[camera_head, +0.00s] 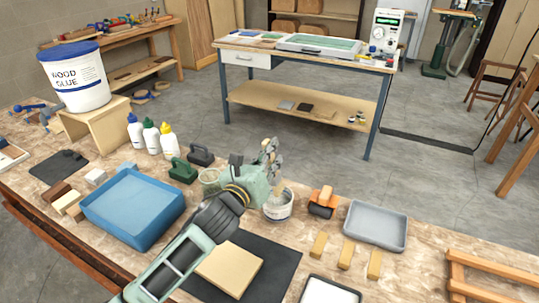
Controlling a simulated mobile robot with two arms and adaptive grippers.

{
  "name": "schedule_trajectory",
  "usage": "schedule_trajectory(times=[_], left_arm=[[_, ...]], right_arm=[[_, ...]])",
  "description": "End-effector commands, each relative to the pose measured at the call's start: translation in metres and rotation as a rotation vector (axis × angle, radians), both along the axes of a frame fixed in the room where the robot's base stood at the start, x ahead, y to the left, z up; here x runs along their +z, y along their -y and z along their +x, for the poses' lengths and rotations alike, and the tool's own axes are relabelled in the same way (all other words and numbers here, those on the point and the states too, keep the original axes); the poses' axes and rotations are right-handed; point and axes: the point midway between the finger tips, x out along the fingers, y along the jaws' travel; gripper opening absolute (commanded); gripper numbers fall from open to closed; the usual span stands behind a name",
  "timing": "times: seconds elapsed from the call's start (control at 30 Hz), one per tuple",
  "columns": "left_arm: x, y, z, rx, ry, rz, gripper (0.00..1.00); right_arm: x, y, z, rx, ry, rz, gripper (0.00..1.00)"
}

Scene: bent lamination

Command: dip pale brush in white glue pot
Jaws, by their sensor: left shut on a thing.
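My left gripper (270,163) reaches in from the lower left over the middle of the bench. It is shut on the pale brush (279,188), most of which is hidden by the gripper. A small tan part of the brush shows below the fingers, at the mouth of the white glue pot (279,210). The pot stands upright on the bench just under the gripper, its left side partly covered by my wrist. I cannot tell how deep the bristles are. My right gripper is not in view.
A blue tray (104,213) stands left of my arm, with green and dark tools (183,170) behind it. An orange roller (322,203), a grey tray (350,229) and several tan blocks (346,254) lie to the right. A pale board (229,268) rests on a dark mat (279,262) in front.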

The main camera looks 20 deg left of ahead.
Motion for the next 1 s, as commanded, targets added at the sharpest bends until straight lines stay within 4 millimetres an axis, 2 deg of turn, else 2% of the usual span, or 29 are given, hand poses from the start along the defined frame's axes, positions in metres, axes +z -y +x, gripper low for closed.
schedule_trajectory(times=[0.03, 0.27, 0.6, 0.8, 1.0], left_arm=[[-0.01, 0.0, 0.0, 0.0, 0.001, 0.0, 0.0], [-0.031, 0.0, 0.0, 0.001, -0.001, 0.001, 0.0], [-0.065, -0.001, 0.0, 0.002, 0.0, 0.001, 0.0], [-0.077, 0.0, 0.0, 0.0, 0.002, 0.001, 0.0], [-0.078, 0.0, 0.0, 0.0, 0.002, 0.001, 0.0]], right_arm=[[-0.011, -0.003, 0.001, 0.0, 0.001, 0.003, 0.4], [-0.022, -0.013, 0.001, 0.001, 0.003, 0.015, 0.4], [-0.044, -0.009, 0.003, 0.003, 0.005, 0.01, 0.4], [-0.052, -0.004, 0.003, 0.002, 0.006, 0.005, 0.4], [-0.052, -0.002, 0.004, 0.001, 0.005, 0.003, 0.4]])
